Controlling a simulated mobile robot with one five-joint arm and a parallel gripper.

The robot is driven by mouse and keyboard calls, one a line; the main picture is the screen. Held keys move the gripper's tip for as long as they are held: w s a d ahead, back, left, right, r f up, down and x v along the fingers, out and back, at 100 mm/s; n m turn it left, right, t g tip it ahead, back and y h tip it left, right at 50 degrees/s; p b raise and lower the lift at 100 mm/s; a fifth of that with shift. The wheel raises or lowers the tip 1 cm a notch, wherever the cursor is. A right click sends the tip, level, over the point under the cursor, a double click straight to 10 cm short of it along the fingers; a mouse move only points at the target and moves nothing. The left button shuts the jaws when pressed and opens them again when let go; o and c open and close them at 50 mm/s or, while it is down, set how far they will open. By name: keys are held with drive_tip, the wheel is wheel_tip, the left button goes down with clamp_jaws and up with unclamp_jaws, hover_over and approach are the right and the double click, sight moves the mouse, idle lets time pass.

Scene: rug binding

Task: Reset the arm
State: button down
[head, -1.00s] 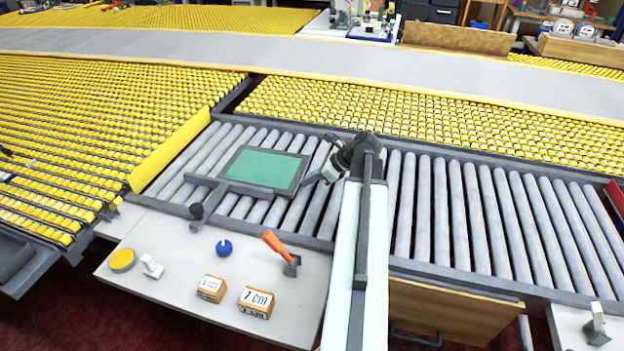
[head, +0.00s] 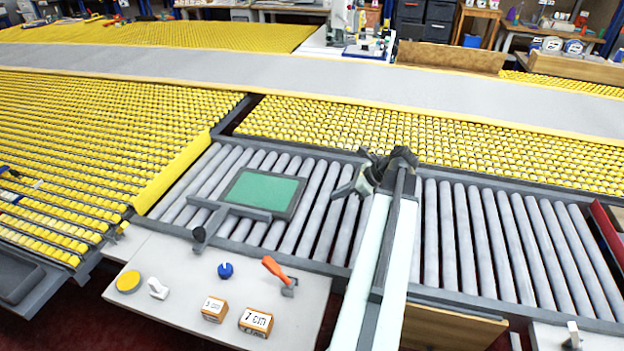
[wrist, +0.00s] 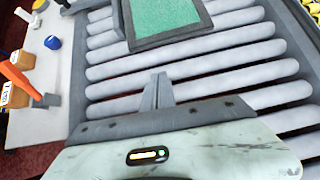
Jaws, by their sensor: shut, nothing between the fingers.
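My arm extends from the bottom centre over the grey roller conveyor (head: 325,215) in the head view. My gripper (head: 338,193) is over the rollers, to the right of the green pad in its dark frame (head: 264,191). In the wrist view my gripper (wrist: 158,82) shows its two fingers together, with nothing between them. The green pad (wrist: 165,18) lies beyond the fingertips, apart from them.
A white side table (head: 185,275) holds an orange-handled lever (head: 275,268), a blue knob (head: 225,270), a yellow disc (head: 128,282) and two labelled blocks (head: 256,321). Yellow roller beds (head: 90,140) lie left and behind. Rollers on the right are clear.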

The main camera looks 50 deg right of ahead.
drive_tip(key=shift+w+a, duration=0.1)
